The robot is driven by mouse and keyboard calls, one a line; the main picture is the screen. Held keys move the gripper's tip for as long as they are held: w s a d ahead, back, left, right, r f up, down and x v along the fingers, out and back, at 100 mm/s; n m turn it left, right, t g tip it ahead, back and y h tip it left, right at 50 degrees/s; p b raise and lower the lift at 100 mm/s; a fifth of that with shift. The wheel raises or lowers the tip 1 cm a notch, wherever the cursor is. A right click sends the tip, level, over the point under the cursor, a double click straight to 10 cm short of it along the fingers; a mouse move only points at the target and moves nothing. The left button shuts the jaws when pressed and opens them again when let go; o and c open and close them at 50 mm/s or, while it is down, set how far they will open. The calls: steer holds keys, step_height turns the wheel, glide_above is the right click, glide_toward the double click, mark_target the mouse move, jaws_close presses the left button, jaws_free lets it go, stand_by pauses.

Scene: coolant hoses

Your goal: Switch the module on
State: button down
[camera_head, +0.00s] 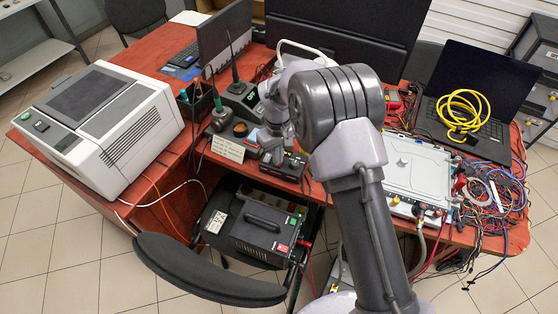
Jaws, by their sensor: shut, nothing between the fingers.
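A flat silver-grey box (418,168), which may be the module, lies on the right part of the red table. It has coloured connectors (422,211) along its front edge. My arm partly hides its left side. No switch on it can be made out for certain. My gripper (270,158) is shut and empty. It points down near the table's front edge, left of the silver-grey box and beside a small dark device (290,166). Whether it touches that device cannot be told.
A white printer-like machine (110,125) stands at left. A soldering station (240,98) and a small sign (227,148) are left of my gripper. A black unit (262,222) sits on a chair below. A laptop (480,85), yellow cable (463,110) and tangled wires (495,195) crowd the right.

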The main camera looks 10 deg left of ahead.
steer(key=shift+f, duration=0.3)
step_height(320, 180, up, 7)
steer(key=p, duration=0.5)
stand_by(0.4)
